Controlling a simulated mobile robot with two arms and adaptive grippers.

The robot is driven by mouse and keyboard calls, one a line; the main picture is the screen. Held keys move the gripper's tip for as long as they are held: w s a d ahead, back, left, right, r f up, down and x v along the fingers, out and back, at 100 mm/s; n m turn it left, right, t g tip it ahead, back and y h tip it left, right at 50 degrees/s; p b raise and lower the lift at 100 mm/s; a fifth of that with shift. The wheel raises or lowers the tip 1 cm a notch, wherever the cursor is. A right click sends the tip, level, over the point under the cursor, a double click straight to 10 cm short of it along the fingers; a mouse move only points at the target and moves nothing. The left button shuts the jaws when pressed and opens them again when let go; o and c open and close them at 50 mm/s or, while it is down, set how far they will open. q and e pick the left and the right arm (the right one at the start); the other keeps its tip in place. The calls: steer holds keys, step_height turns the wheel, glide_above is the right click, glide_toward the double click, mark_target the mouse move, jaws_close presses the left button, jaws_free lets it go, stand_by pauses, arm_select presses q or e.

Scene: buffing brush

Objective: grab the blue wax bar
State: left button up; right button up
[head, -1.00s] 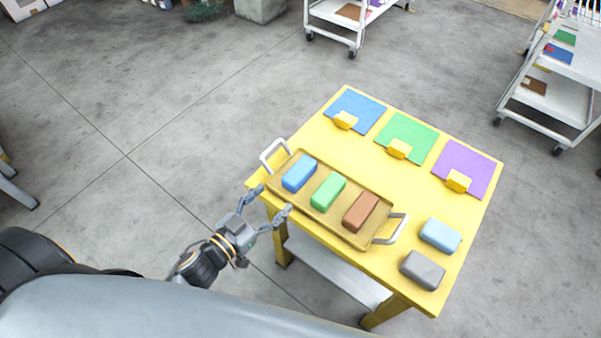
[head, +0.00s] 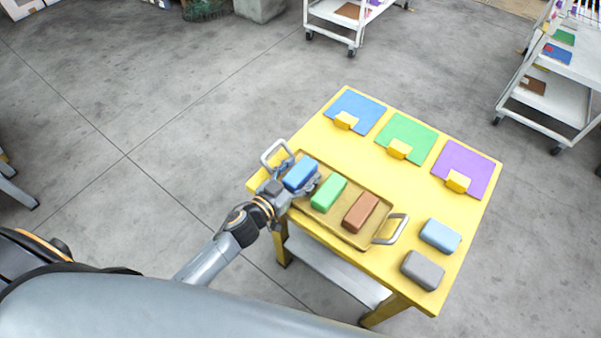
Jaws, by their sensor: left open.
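The blue wax bar (head: 301,173) lies at the left end of a brown tray (head: 334,227) on the yellow table. My left gripper (head: 299,179) is open, with one finger on each side of the blue bar. I cannot tell whether the fingers touch it. A green bar (head: 329,192) lies just right of the gripper's right finger, and a brown bar (head: 361,212) lies beyond it in the same tray. My right gripper is not in view.
The tray has grey handles at both ends (head: 398,229). Blue, green and purple mats (head: 466,166) with yellow blocks lie along the table's far side. A light blue block (head: 440,235) and a grey block (head: 422,270) sit at the right. White carts stand farther back.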

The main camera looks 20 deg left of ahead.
arm_select(q)
steer(key=c, duration=1.4)
steer(key=shift+o, duration=0.2)
